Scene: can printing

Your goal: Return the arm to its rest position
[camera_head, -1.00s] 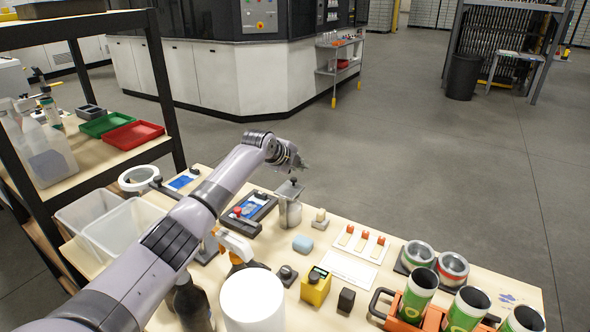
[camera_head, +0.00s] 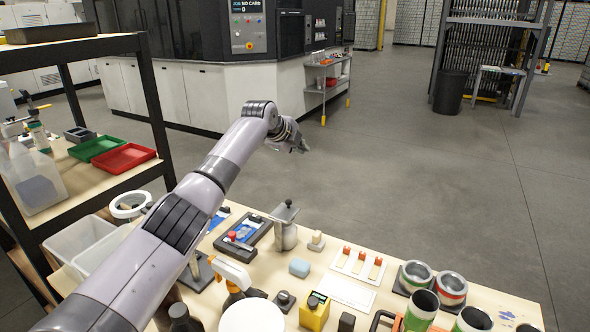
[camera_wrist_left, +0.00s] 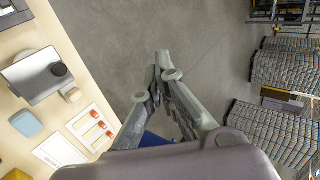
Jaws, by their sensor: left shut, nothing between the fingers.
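My left arm comes in from the lower left in the head view and reaches over the workbench (camera_head: 395,268). My left gripper (camera_head: 303,147) is past the bench's far edge, above the grey floor. It is shut and empty. In the left wrist view the gripper (camera_wrist_left: 163,72) shows its fingers closed together over the bare floor, beside the bench (camera_wrist_left: 100,45). My right gripper is not in view.
Several cans stand at the right. A shelf with a red tray (camera_head: 124,158) is at left. Open floor lies beyond the bench.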

